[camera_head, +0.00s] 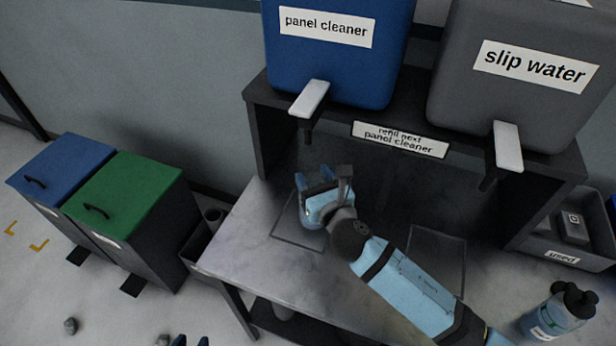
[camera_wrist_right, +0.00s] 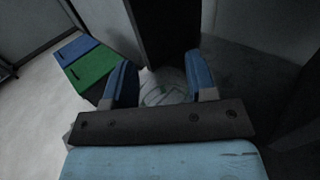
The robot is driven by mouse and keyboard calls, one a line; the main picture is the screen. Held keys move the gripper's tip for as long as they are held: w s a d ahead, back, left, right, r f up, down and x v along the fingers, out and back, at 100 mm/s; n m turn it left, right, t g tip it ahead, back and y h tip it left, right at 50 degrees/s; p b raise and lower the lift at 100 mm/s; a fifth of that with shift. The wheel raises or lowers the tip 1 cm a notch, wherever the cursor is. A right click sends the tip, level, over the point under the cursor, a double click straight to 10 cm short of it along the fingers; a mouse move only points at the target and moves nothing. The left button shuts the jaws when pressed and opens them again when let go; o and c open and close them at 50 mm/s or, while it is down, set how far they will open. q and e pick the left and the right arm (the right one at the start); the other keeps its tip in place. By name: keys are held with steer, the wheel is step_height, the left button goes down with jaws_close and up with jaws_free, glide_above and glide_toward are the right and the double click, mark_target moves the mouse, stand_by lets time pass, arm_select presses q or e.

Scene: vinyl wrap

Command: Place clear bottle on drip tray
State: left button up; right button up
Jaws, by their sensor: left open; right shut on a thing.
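The clear bottle (camera_wrist_right: 165,90) sits between the two blue fingers of my right gripper in the right wrist view. My right gripper (camera_head: 316,180) is shut on it. In the head view the gripper hides most of the bottle. The gripper is over the left drip tray (camera_head: 290,236), a thin square plate on the bench below the blue panel cleaner tank (camera_head: 335,50). I cannot tell whether the bottle touches the tray. My left gripper (camera_head: 191,341) shows only its blue fingertips at the bottom edge; they are apart and empty.
A second drip tray (camera_head: 437,250) lies under the grey slip water tank (camera_head: 515,75). Taps (camera_head: 309,100) hang above the bench. A blue bottle (camera_head: 555,312) stands at lower right, near a "used" bin (camera_head: 565,258). Blue and green lidded bins (camera_head: 130,200) stand left.

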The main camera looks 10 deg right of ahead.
steer(key=w, duration=0.3)
steer(key=shift+w+a, duration=0.15)
steer(key=shift+a, duration=0.2)
step_height(320, 180, down, 3)
steer(key=shift+f+b, duration=0.1)
steer(key=shift+b, duration=0.4)
steer(key=shift+f, duration=0.25)
arm_select(q)
steer(key=shift+w+f, duration=0.1)
arm_select(e)
steer(key=shift+r, duration=0.1)
steer(key=shift+f, duration=0.2)
steer(key=o, duration=1.2)
arm_select(q)
steer(key=shift+d+f, duration=0.1)
steer(key=shift+f, duration=0.1)
arm_select(e)
steer(key=shift+r, duration=0.15)
